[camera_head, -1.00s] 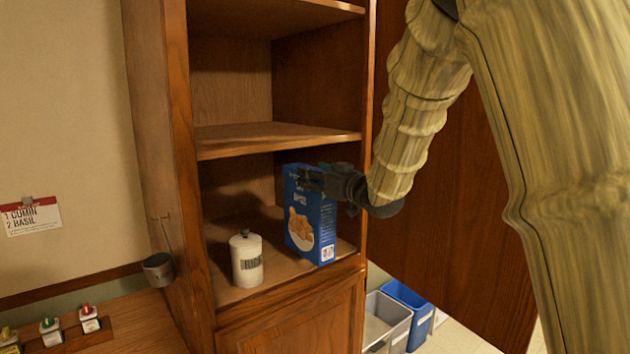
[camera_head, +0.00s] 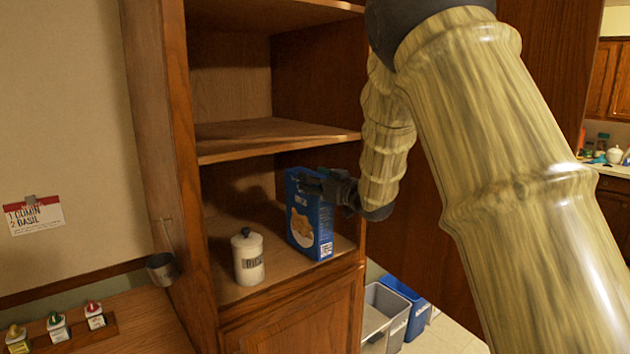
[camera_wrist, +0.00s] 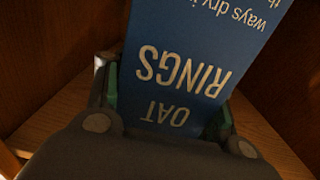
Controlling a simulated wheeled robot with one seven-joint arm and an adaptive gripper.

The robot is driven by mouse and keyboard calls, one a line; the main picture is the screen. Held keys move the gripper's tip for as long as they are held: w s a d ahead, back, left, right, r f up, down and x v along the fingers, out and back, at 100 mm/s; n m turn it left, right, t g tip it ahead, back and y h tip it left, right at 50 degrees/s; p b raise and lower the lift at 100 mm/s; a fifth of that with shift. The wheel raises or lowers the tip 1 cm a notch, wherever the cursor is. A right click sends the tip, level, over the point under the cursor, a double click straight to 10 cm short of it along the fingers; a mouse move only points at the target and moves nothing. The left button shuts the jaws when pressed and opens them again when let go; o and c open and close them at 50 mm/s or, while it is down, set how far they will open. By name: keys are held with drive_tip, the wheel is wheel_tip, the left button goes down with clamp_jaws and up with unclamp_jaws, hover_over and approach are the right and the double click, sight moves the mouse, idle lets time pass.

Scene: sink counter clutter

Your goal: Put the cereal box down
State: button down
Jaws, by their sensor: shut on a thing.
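The blue cereal box (camera_head: 304,225) stands upright on the lower open shelf (camera_head: 262,292) of the wooden cabinet, at its right side. Its base appears to meet the shelf near the front edge. My gripper (camera_head: 322,185) is shut on the upper part of the box, reaching in from the right. In the wrist view the box (camera_wrist: 190,75) fills the middle, with "OAT RINGS" upside down, between the two fingers of my gripper (camera_wrist: 168,115). The far side of the box is hidden.
A white lidded canister (camera_head: 248,260) stands to the left of the box on the same shelf, with a gap between them. An upper shelf (camera_head: 275,140) is above. Grey and blue bins (camera_head: 385,318) stand on the floor at right.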

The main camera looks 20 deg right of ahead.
drive_tip(key=shift+f, duration=0.65)
drive_tip(key=c, duration=0.5)
unclamp_jaws()
drive_tip(key=shift+c, duration=0.2)
drive_tip(key=b+v, duration=0.5)
drive_tip(key=v, duration=0.7)
